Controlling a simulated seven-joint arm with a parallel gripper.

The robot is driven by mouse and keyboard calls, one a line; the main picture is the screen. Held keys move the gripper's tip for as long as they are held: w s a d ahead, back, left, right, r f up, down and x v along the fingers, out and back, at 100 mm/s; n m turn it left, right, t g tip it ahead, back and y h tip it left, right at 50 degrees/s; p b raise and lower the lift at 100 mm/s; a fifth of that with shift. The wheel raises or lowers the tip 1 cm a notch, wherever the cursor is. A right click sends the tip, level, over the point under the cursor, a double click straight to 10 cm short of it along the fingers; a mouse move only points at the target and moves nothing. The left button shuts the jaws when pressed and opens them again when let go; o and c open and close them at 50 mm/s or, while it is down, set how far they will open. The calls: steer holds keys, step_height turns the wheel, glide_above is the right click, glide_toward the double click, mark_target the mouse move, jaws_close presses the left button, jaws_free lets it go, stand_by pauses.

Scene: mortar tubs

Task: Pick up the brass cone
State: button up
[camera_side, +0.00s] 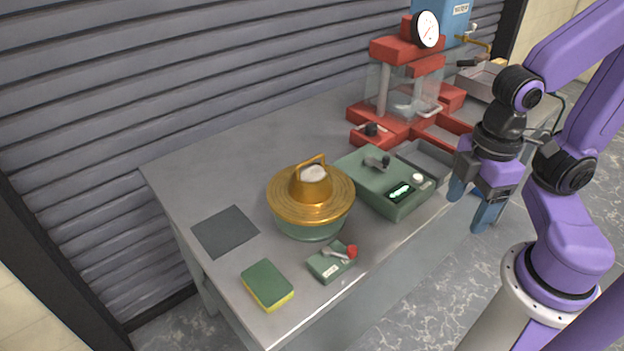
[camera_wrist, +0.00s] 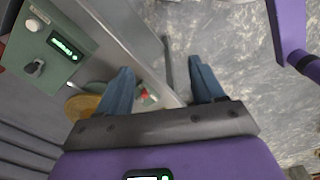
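The brass cone (camera_side: 311,186) stands on a round brass plate (camera_side: 285,208) with a looped handle over it, and pale mortar shows in its open top. The plate rests on a green round base (camera_side: 312,228) on the grey table. In the wrist view only part of the brass plate (camera_wrist: 80,106) shows, largely hidden behind a finger. My gripper (camera_side: 473,208) is open and empty, beyond the table's front edge and to the right of the cone. Its two blue fingers stand apart in the wrist view (camera_wrist: 162,80).
A green control box (camera_side: 388,185) stands between the cone and my gripper. A red press (camera_side: 400,95) with a gauge stands at the back. A small green box with a red knob (camera_side: 332,262), a sponge (camera_side: 267,285) and a dark mat (camera_side: 225,231) lie near the cone.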

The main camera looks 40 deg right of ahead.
steer(key=o, duration=0.5)
steer(key=n+t, duration=1.3)
steer(key=n, duration=1)
glide_toward(309, 171)
steer(key=shift+x, duration=4.75)
